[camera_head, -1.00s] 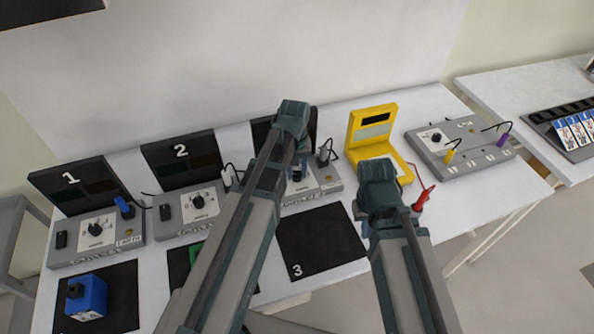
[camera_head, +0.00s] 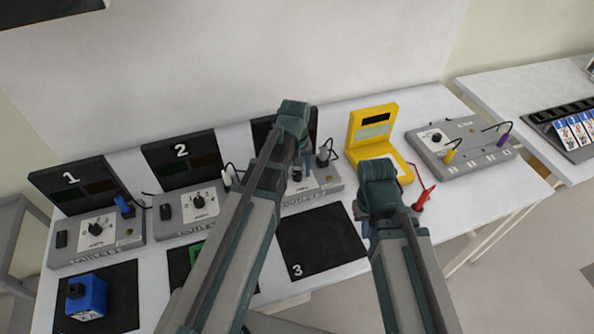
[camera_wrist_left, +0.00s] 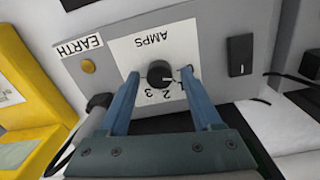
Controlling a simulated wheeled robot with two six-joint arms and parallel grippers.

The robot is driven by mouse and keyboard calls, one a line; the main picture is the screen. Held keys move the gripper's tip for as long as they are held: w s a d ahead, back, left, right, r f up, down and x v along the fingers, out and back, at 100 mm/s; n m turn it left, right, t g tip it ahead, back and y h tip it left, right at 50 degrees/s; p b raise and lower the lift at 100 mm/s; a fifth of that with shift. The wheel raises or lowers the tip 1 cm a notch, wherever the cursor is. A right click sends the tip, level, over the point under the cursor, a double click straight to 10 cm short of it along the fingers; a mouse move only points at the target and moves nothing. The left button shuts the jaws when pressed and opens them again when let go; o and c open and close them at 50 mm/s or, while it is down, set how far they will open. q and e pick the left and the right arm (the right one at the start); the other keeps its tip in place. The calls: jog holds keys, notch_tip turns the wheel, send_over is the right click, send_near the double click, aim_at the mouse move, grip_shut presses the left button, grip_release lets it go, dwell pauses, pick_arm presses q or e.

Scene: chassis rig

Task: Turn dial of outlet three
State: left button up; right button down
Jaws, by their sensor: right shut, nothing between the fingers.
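The dial of outlet three (camera_wrist_left: 160,73) is a round black knob on a white plate marked AMPS. In the left wrist view its white mark points right, towards one finger. The numbers 2 and 3 show beside it. My left gripper (camera_wrist_left: 160,75) is open, with one blue finger on each side of the dial and small gaps seemingly left. In the head view, my left gripper (camera_head: 304,165) is over the grey outlet three box (camera_head: 325,183), partly hiding it. My right gripper (camera_head: 367,229) is shut and empty above the table's front, right of the black mat numbered 3.
Outlet one (camera_head: 97,230) and outlet two (camera_head: 200,207) stand to the left. A yellow meter (camera_head: 373,125) with a red probe (camera_head: 422,201) is right of outlet three. In the left wrist view a black switch (camera_wrist_left: 240,55) and an EARTH terminal (camera_wrist_left: 88,66) flank the dial.

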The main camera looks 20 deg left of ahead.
aim_at(296, 174)
dwell(0.3)
pick_arm(q)
notch_tip(296, 174, up, 14)
jog(key=p, duration=1.3)
jog(key=shift+a+p, duration=0.15)
jog(key=shift+p, duration=0.25)
pick_arm(e)
notch_tip(296, 174, up, 14)
pick_arm(q)
jog(key=shift+s+f, duration=0.15)
pick_arm(e)
jog(key=shift+f, duration=0.15)
